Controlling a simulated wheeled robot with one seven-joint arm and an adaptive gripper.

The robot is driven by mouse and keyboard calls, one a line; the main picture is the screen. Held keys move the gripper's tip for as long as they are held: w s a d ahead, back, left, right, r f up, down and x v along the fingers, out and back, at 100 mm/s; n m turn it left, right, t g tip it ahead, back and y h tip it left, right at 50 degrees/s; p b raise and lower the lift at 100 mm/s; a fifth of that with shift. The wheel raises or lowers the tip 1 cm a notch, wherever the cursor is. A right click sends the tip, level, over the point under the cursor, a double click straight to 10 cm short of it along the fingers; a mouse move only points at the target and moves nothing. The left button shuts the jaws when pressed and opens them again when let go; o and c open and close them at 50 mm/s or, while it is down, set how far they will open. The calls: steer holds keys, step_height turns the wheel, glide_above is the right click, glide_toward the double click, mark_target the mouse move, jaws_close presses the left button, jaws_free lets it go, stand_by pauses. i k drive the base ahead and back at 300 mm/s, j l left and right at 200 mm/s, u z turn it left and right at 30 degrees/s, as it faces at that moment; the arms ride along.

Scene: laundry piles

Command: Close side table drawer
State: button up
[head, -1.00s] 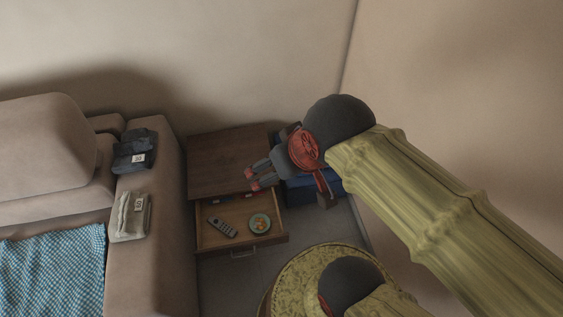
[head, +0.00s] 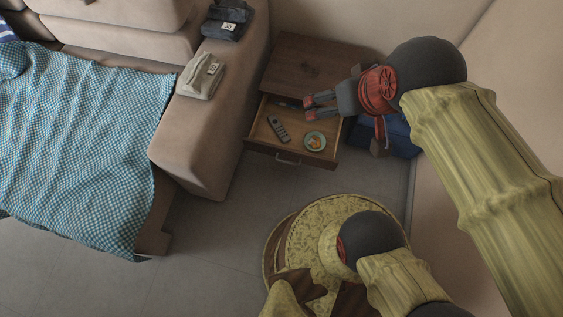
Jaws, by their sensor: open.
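The side table (head: 312,62) is dark brown wood and stands between the sofa arm and the wall. Its drawer (head: 262,150) is pulled out toward the front, with a metal handle (head: 288,160) on its front. Inside the drawer lie a remote control (head: 278,129) and a small round dish (head: 315,141) with orange and green bits.
A beige sofa (head: 238,90) stands to the left, with a grey folded garment (head: 200,76), a dark folded garment (head: 227,20) and a blue checkered blanket (head: 85,130). A blue object (head: 400,138) sits right of the table. Grey floor (head: 215,235) in front is clear.

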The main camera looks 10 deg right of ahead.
mark_target(263, 138)
steer(key=k+j+u, duration=0.1)
steer(key=j+u, duration=0.25)
steer(key=k+j+u, duration=0.1)
steer(key=u, duration=0.3)
steer(key=i+j, duration=0.05)
steer(key=j, duration=0.05)
